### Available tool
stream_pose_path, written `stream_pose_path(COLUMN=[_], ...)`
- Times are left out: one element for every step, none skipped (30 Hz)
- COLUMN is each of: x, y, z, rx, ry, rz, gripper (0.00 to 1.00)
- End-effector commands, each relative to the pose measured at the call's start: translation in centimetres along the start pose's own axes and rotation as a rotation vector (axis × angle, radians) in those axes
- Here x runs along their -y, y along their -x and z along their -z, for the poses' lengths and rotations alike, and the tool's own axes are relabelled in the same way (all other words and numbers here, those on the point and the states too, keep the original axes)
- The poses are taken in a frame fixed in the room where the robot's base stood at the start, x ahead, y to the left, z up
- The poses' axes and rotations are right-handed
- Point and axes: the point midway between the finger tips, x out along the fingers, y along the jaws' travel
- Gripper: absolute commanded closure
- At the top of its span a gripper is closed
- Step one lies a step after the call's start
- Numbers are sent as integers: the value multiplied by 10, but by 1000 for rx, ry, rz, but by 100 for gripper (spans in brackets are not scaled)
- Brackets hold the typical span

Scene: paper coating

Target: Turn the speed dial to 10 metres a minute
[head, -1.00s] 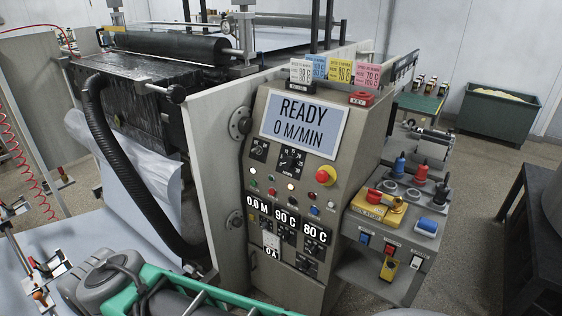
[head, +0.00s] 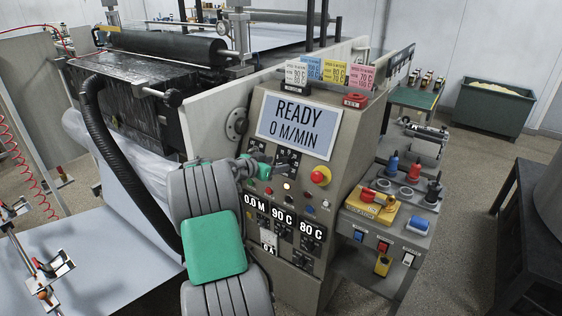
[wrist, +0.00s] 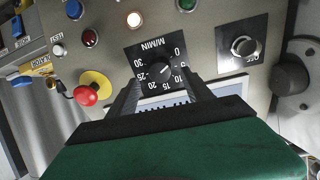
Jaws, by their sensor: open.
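The speed dial (wrist: 160,70) is a small dark knob on a black plate marked M/MIN, with numbers from 0 to 30. It appears upside down in the wrist view, its pale mark towards the 0 to 5 side. My gripper (wrist: 162,80) is open, with one finger on each side of the lower part of the dial plate; contact with the knob cannot be told. In the head view my gripper (head: 266,166) is at the panel, partly covering the dial plate (head: 291,158). The display (head: 298,127) reads READY, 0 M/MIN.
A second knob (wrist: 243,46) marked OFF sits beside the dial. A red emergency button (wrist: 86,95) on a yellow base and several lamps and buttons are close by. A dark round fitting (wrist: 291,79) stands out at the right of the wrist view.

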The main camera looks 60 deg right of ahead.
Motion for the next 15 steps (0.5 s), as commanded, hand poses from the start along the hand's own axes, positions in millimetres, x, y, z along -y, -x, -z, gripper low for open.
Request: stream_pose_path(x=[-1,-1,0,0,0,0,0,0,1,1,1,1,1,1,1], y=[-10,-16,-22,-26,-30,-34,-36,-37,-38,-39,-39,-38,-38,-38,-38], z=[2,2,2,1,1,1,1,1,0,0,0,0,0,0,0], rx=[1,2,2,2,1,1,1,1,2,2,2,2,2,2,2], ry=[0,1,1,1,1,1,1,1,1,1,2,2,2,2,2], rz=[-4,-3,-1,-1,-1,0,1,2,2,3,3,3,3,3,3], gripper=[41,41,41,41,41,41,41,41,41,41,41,41,41,41,41])
